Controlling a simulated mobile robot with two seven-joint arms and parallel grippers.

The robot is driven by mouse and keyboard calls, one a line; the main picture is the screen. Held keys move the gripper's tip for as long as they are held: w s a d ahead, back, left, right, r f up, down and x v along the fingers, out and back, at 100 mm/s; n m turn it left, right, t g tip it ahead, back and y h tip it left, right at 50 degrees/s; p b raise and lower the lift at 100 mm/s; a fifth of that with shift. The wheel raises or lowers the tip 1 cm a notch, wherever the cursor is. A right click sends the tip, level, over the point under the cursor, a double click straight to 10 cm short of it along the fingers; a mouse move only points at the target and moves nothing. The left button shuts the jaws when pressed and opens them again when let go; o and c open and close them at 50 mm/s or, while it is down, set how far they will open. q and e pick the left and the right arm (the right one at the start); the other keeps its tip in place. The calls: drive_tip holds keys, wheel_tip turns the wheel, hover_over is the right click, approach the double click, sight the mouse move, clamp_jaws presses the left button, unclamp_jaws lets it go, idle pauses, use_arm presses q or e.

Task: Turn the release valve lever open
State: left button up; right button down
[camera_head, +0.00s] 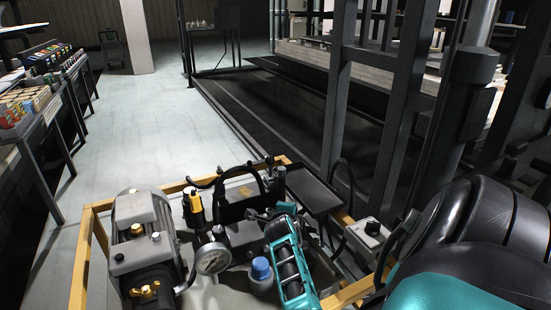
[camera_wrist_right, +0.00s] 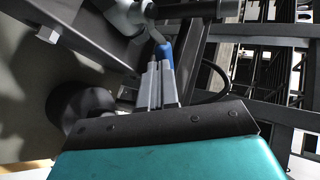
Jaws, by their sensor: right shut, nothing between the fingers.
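The release valve lever shows in the right wrist view as a blue grip (camera_wrist_right: 164,51) on a pale arm, just beyond the fingertips. My right gripper (camera_wrist_right: 161,70) has its two grey fingers together, with nothing between them. The fingertips are very close to the blue grip; I cannot tell whether they touch it. In the head view, my teal right wrist (camera_head: 289,262) reaches over the pump unit and hides part of the valve area. A blue end (camera_head: 286,207) shows just beyond it, likely the lever's grip. My left gripper is not in view.
The pump unit sits in a yellow frame (camera_head: 82,262), with a round gauge (camera_head: 212,259), a grey motor (camera_head: 140,220) and a blue-capped bottle (camera_head: 261,268) crowded close. Black hoses (camera_head: 237,172) arch behind. Dark steel posts (camera_head: 336,110) stand behind right. Floor (camera_head: 150,130) is clear at left.

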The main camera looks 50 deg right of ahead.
use_arm(q)
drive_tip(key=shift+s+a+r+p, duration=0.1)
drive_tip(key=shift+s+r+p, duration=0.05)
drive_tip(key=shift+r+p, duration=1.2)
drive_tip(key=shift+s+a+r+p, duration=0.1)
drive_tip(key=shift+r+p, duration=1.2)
drive_tip(key=shift+p, duration=0.05)
use_arm(e)
drive_tip(key=shift+w+d+n+t+y, duration=0.2)
drive_tip(key=shift+d+n+t+y, duration=0.55)
drive_tip(key=shift+d+n, duration=0.3)
drive_tip(key=shift+w+d+n+t+y, duration=0.15)
drive_tip(key=shift+d+n+t+y, duration=0.4)
drive_tip(key=shift+d+n+t, duration=0.4)
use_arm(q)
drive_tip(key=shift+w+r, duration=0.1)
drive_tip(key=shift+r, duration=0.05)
use_arm(e)
drive_tip(key=shift+d+r, duration=0.1)
drive_tip(key=shift+d, duration=0.15)
